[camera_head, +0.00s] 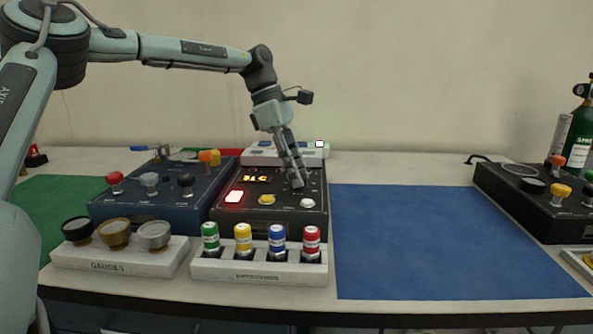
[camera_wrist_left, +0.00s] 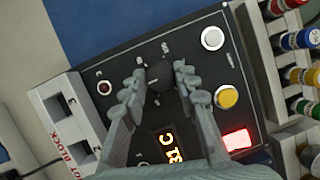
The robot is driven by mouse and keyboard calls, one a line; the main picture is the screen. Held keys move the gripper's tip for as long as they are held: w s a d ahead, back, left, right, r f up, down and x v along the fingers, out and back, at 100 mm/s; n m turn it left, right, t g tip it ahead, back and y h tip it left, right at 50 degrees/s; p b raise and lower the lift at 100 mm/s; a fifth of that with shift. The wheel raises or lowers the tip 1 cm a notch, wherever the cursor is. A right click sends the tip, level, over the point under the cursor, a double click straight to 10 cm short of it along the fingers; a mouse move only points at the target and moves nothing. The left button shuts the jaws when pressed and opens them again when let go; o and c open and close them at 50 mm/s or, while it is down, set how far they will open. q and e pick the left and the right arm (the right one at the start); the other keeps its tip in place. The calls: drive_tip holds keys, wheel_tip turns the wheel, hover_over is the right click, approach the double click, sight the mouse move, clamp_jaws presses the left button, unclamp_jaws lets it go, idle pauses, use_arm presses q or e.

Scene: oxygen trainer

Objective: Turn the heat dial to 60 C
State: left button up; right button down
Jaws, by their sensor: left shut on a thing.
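The heat dial (camera_wrist_left: 158,77) is a round black knob on the black control box (camera_head: 268,220), with small white marks around it that are too small to read. My left gripper (camera_head: 297,184) reaches down onto the box from above. In the left wrist view its two fingers are on either side of the dial, shut on it. In the head view the fingers hide the dial. The orange display (camera_wrist_left: 170,147) on the box seems to read 31 C. My right gripper is not in view.
The box also carries a lit red-white button (camera_head: 234,196), a yellow button (camera_head: 267,199) and a white button (camera_head: 307,203). A rack of coloured cylinders (camera_head: 258,271) stands in front. A blue box (camera_head: 160,200) is at left. The blue mat (camera_head: 430,240) at right is clear.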

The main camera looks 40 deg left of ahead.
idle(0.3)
use_arm(q)
drive_tip(key=o, duration=1.2)
drive_tip(key=shift+c, duration=0.2)
drive_tip(key=v, duration=1.2)
drive_tip(key=shift+f, duration=0.1)
